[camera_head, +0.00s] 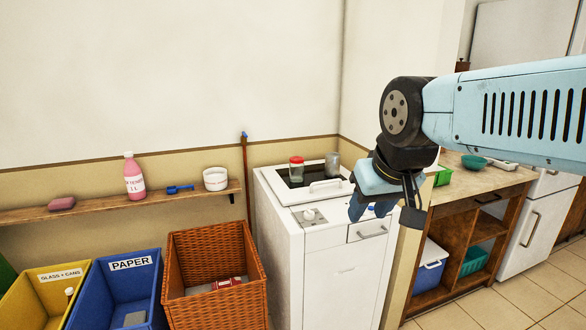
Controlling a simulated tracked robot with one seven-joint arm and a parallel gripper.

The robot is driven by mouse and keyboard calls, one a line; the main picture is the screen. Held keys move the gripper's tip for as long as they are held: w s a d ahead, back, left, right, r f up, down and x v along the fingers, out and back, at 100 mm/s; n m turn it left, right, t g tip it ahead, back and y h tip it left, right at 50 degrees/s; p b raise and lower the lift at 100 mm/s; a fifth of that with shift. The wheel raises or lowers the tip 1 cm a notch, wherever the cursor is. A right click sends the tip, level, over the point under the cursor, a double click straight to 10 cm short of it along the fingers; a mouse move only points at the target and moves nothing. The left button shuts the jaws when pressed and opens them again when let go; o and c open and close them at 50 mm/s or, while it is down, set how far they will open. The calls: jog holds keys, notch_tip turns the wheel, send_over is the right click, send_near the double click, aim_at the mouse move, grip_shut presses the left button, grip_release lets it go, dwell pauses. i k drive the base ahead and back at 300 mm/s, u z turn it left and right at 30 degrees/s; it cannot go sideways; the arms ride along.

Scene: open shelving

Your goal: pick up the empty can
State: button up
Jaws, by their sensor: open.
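A small grey cylinder (332,164), which looks like the empty can, stands upright on the back right of the white appliance (345,265). Its surface is too small to read. My gripper (384,212) is open and points downward, in front of and to the right of the cylinder in the picture. It appears empty and does not touch the cylinder.
A red-lidded jar (296,170) stands left of the cylinder. A wall shelf (100,208) holds a pink bottle (134,177) and a white pot (215,179). Below are a yellow bin (40,292), a blue bin (93,305) and a wicker basket (215,258). A wooden counter (480,185) stands right.

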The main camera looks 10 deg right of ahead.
aim_at(332, 159)
jog(key=z, duration=0.05)
jog(key=i, duration=1.25)
jog(key=z, duration=0.1)
